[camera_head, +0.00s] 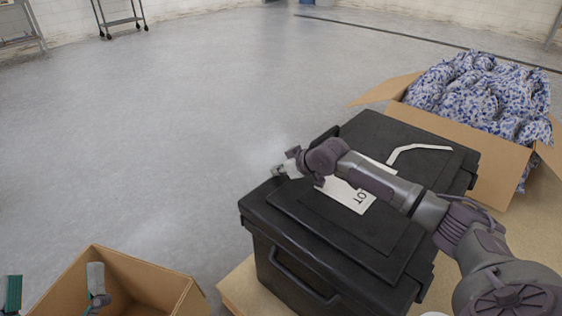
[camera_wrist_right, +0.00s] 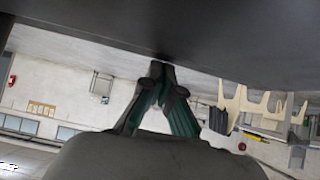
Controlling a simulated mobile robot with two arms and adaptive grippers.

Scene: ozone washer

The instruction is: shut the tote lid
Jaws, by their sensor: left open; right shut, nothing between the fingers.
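The black tote (camera_head: 300,277) stands on a cardboard-coloured surface at the lower right. Its black lid (camera_head: 335,228) lies over the top and looks down; I cannot tell whether a small gap is left. My right arm reaches across the lid, and my right gripper (camera_head: 284,170) is at its far left edge. In the right wrist view the right gripper (camera_wrist_right: 160,68) is shut and empty, its tips close to a dark surface; contact is unclear. My left gripper (camera_head: 55,291) is open at the lower left, by the open carton, partly out of frame.
An open carton (camera_head: 150,281) is at the lower left. Another carton (camera_head: 490,170) full of blue-and-white patterned packs (camera_head: 480,95) stands behind the tote on the right. A white label (camera_head: 350,196) is on the lid. The grey floor on the left is clear.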

